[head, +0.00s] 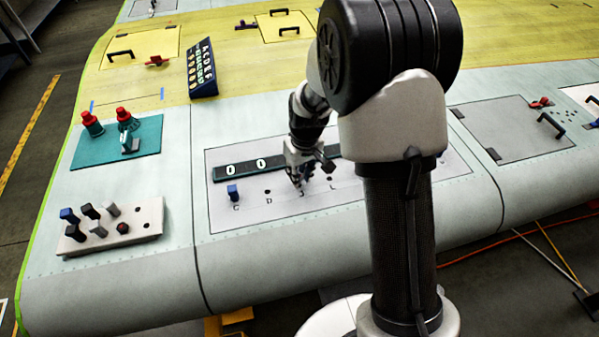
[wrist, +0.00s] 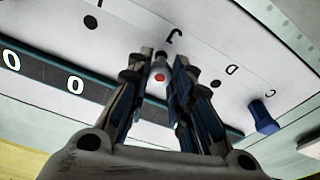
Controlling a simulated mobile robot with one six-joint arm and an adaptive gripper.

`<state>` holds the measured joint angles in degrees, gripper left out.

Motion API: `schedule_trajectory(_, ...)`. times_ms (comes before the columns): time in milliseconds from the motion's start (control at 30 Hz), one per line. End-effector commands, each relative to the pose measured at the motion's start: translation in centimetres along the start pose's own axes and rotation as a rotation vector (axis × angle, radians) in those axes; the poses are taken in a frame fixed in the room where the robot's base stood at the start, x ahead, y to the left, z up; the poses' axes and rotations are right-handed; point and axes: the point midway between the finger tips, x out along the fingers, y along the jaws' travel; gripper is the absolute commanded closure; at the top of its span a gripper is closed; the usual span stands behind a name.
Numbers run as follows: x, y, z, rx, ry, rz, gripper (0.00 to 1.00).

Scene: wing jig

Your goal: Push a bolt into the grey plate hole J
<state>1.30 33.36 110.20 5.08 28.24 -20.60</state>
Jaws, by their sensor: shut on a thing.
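The grey plate (head: 250,212) lies on the wing, with a row of lettered holes. The letter J shows upside down in the wrist view (wrist: 172,36). My gripper (head: 299,183) is low over the plate at J, right of hole D (head: 267,192). In the wrist view my gripper (wrist: 160,80) is shut on a pale grey bolt (wrist: 160,70) with a red dot on its end. The bolt lines up with the letter J. Hole J is hidden behind it, and I cannot tell how deep the bolt sits. A blue bolt (head: 232,191) stands in hole C.
A dark bar (head: 240,170) with 0 displays runs behind the holes, close to my gripper. A pale block (head: 150,235) with several bolts stands at the left. A teal board (head: 90,150) with red knobs and a lettered panel (head: 201,70) are farther back.

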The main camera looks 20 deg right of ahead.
Motion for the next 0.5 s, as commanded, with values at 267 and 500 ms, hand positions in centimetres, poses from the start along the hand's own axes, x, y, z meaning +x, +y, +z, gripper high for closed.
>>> schedule_trajectory(267, 1.2, 0.0, 0.2, 0.0, -0.001, 0.0, 1.0)
schedule_trajectory(500, 2.1, 0.0, 0.3, 0.0, -0.001, 0.0, 1.0)
